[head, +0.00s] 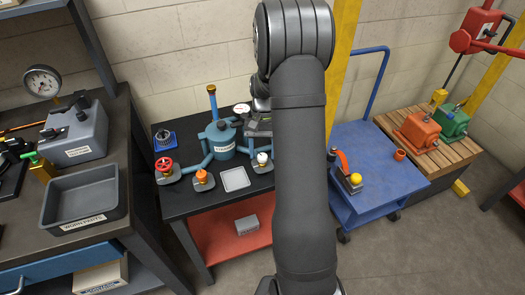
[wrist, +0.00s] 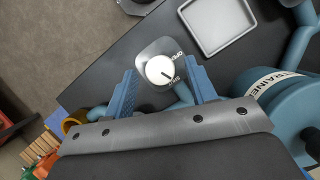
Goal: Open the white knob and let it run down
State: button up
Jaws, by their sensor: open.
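The white knob (wrist: 160,70) sits on a small grey base plate in the wrist view, with a dark pointer line and partly readable lettering beside it. In the head view the white knob (head: 262,158) is at the right end of the black table. My gripper (wrist: 160,84) is open, with its blue fingers on either side of the knob in the wrist picture; I cannot tell how far above it they are. In the head view my arm covers part of the table's right side. The blue tank (head: 222,140) stands behind the knobs, and it also shows in the wrist view (wrist: 270,110).
A red knob (head: 164,163) and an orange knob (head: 202,176) are on the same table. A pale square tray (head: 235,179) lies between the orange and white knobs. A blue cart (head: 375,170) stands to the right, and a grey parts bin (head: 85,197) to the left.

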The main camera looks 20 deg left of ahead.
jog(key=shift+f, duration=0.15)
jog(key=c, duration=0.9)
jog(key=shift+c, duration=0.2)
jog(key=shift+n, duration=0.3)
jog(key=n, duration=0.2)
jog(key=n+t+h, duration=0.1)
jog(key=n, duration=0.1)
jog(key=n+h, duration=0.1)
jog(key=n, duration=0.1)
jog(key=shift+s+a+t, duration=0.2)
jog(key=shift+a+t, duration=0.05)
jog(key=shift+t, duration=0.15)
jog(key=n+t, duration=0.1)
jog(key=n, duration=0.2)
jog(key=n+t, duration=0.1)
jog(key=n, duration=0.2)
jog(key=shift+s+n+h, duration=0.2)
jog(key=shift+n+h, duration=0.1)
jog(key=o, duration=0.9)
